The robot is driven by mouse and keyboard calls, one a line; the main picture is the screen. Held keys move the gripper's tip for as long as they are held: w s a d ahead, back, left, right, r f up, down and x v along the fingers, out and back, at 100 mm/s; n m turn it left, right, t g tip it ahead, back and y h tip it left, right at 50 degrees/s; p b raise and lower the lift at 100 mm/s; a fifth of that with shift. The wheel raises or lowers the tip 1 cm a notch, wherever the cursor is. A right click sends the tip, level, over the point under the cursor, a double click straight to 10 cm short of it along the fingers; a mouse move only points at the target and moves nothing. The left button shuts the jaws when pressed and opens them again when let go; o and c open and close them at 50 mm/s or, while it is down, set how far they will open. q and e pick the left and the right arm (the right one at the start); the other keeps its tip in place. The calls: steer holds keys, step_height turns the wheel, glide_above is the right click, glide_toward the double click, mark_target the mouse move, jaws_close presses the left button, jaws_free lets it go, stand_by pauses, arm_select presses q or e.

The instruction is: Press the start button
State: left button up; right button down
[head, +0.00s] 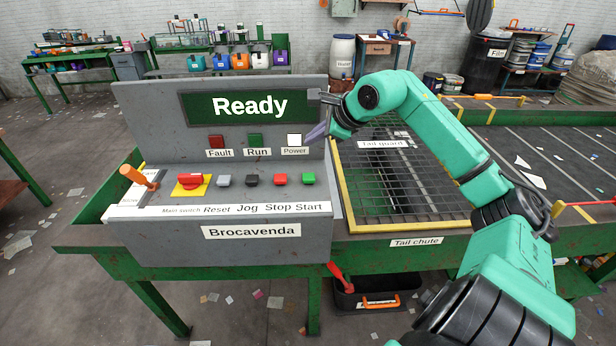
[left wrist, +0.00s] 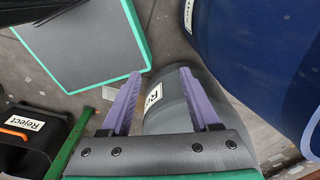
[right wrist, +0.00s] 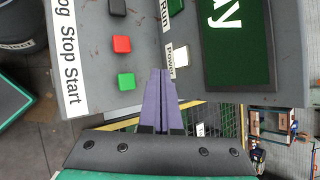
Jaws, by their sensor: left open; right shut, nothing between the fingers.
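The green start button (head: 308,178) is the rightmost of the row on the grey control panel (head: 220,244), above the word Start. It also shows in the right wrist view (right wrist: 127,81), left of my fingertips. My right gripper (head: 309,139) is shut and empty. Its purple fingers are near the white Power lamp (head: 294,140), above the start button and apart from it. The fingertips also show in the right wrist view (right wrist: 160,72). My left gripper (left wrist: 160,73) is open and empty, seen only in the left wrist view.
The red stop button (head: 280,179) is beside the start button, with black and grey buttons further left. The display (head: 249,107) reads Ready. A mesh tail guard (head: 390,180) lies right of the panel.

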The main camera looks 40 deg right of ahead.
steer(key=b, duration=0.2)
glide_above(313, 178)
step_height(313, 178, down, 4)
steer(key=shift+w+f, duration=0.1)
steer(key=shift+w, duration=0.05)
steer(key=f+b, duration=0.3)
steer(key=shift+s+f, duration=0.2)
steer(key=shift+f, duration=0.05)
arm_select(q)
step_height(313, 178, down, 6)
steer(key=w, duration=0.2)
steer(key=shift+b, duration=0.45)
arm_select(e)
steer(key=shift+w+f, duration=0.15)
steer(key=shift+f, duration=0.15)
steer(key=shift+r, duration=0.1)
arm_select(q)
steer(key=shift+w, duration=0.1)
steer(key=shift+f+b, duration=0.7)
steer(key=shift+f, duration=0.05)
arm_select(e)
steer(key=shift+f, duration=0.45)
